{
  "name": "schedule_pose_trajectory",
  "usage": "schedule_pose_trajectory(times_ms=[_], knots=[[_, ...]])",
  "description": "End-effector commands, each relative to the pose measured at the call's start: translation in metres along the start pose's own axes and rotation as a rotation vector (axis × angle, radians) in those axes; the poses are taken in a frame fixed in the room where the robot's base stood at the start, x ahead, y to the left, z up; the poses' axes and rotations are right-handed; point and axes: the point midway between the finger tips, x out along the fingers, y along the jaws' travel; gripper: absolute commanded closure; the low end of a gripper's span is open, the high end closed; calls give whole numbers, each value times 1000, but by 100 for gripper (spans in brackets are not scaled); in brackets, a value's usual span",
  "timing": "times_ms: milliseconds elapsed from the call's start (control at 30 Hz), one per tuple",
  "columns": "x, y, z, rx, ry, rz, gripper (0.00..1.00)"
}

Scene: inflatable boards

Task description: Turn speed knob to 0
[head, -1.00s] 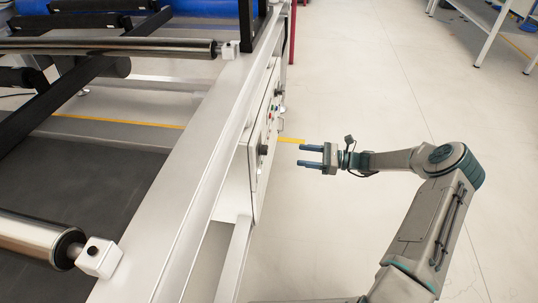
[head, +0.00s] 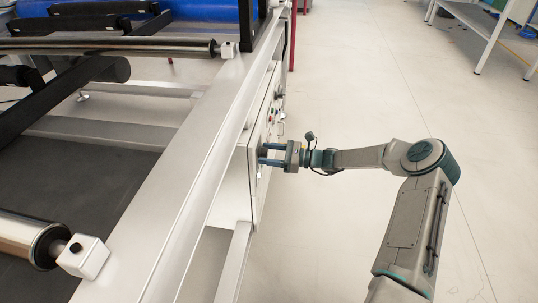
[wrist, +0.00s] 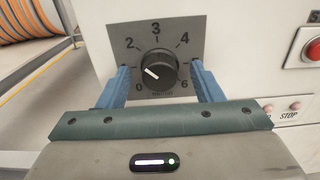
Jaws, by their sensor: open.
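The speed knob (wrist: 162,62) is a round black dial on a grey scale plate (wrist: 116,32) in the wrist view. Its white mark lies on the lower left of its face, on the side of the 0 and 2. The digits 0, 2, 3, 4 and 6 show; the others are covered or unclear. My gripper (wrist: 160,67) is open, one blue finger on each side of the knob, with a visible gap on both sides.
The panel also carries a red button (wrist: 312,50) with a STOP label at the right of the wrist view. The machine's long metal frame (head: 185,190) borders my gripper on the left. Open floor (head: 350,90) lies to the right, with a shelf table (head: 490,25) far back.

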Motion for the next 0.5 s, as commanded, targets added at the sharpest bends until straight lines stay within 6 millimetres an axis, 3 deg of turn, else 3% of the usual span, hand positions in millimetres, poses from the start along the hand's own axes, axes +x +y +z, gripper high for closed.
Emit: schedule_pose_trajectory(times_ms=[67, 233, 500], knots=[[0, 0, 0, 0, 0, 0, 40], [0, 0, 0, 0, 0, 1, 84], [0, 0, 0, -13, 1, 1, 84]])
